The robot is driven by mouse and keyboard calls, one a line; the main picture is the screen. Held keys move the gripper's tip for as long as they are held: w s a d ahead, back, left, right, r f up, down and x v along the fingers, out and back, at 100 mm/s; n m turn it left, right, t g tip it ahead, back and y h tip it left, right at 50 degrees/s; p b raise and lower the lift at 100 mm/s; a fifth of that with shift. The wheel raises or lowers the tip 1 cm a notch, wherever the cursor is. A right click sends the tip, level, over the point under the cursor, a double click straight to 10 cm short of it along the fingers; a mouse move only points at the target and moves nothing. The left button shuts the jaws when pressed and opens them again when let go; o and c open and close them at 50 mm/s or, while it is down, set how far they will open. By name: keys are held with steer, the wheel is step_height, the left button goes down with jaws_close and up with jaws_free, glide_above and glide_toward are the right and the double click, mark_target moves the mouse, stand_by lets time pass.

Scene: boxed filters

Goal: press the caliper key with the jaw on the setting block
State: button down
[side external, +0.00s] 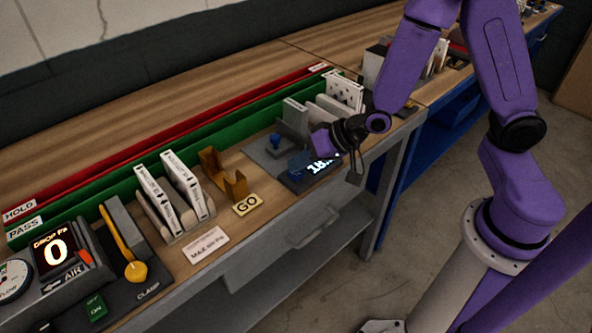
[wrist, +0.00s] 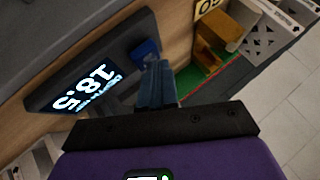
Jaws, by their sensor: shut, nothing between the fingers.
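The caliper's lit display (side external: 321,167) reads 18.5 at the bench's front edge. It shows large and turned around in the wrist view (wrist: 88,88). A blue key (wrist: 147,49) sits on the dark gauge body beside the display. My gripper (wrist: 155,66) is shut and empty, with its blue fingertips right at the key in the wrist view. I cannot tell whether they touch it. In the side view my gripper (side external: 303,158) is low over the gauge and hides part of it. A blue knob (side external: 277,142) stands on a grey plate behind. I cannot make out the jaw or setting block clearly.
White boxed filters (side external: 182,183) stand further left, and more (side external: 343,92) stand behind. Green and red rails run along the back.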

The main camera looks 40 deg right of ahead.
mark_target(301, 173)
steer(key=shift+f, duration=0.2)
steer(key=shift+r, duration=0.95)
steer(key=shift+r, duration=2.55)
steer(key=shift+s, duration=0.1)
steer(key=s+d+r+n+g+h, duration=0.2)
steer(key=s+n, duration=0.5)
steer(key=s, duration=0.4)
steer(key=s+d+r+n+g+h, duration=0.2)
steer(key=s+d+n+g, duration=0.3)
steer(key=s, duration=0.7)
steer(key=shift+s+d+n+h, duration=0.15)
steer(key=shift+d+n+h, duration=0.35)
steer(key=shift+d+n, duration=0.5)
